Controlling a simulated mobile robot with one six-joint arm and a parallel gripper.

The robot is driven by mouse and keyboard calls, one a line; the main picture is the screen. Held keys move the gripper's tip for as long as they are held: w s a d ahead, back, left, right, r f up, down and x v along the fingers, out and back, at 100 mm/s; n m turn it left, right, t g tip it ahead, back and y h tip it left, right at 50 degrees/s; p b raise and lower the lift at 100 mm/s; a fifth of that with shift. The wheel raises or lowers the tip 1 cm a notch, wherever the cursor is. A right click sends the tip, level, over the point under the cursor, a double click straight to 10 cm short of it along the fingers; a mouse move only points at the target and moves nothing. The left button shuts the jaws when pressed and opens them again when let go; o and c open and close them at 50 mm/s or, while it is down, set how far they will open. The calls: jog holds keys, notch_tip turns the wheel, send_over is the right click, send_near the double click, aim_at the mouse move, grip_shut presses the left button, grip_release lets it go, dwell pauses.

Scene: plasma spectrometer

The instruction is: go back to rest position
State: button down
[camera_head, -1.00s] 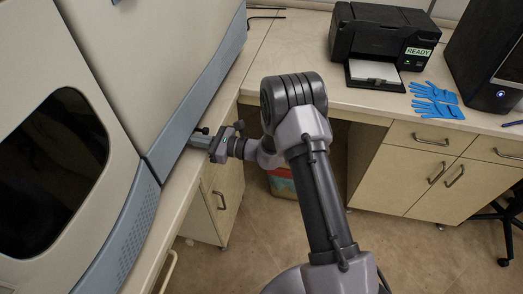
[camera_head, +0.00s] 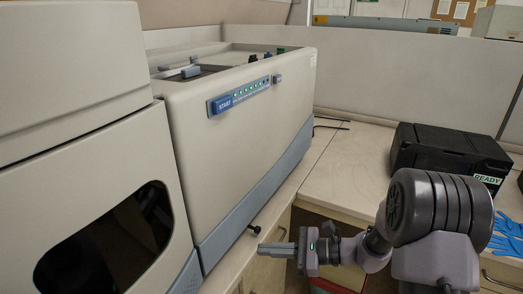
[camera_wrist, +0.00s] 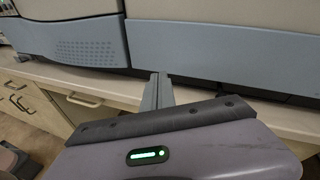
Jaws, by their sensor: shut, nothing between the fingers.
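My gripper (camera_head: 277,249) is at the lower middle of the head view, pointing left toward the lower front of the plasma spectrometer (camera_head: 245,125). Its fingers are together with nothing between them. In the wrist view the shut fingers (camera_wrist: 158,91) point at the bench edge and the machine's blue-grey lower panel (camera_wrist: 215,50). The gripper shows no clear contact with the machine. The spectrometer's START button panel (camera_head: 240,95) has a row of green lights. My arm is bent at the lower right of the head view.
The bench corner (camera_head: 345,170) between spectrometer and printer is mostly clear. Drawers with handles (camera_wrist: 85,100) lie below the bench edge.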

jog(key=s+a+r+n+g+h, duration=0.25)
jog(key=s+r+n+h, duration=0.4)
jog(key=s, duration=0.55)
jog(key=s+d+r+n+t+h, duration=0.4)
jog(key=s+d+r+n+h, duration=0.2)
jog(key=s+d, duration=0.4)
jog(key=shift+s+n+t+h, duration=0.35)
jog(key=shift+s+n, duration=0.2)
jog(key=shift+s, duration=0.4)
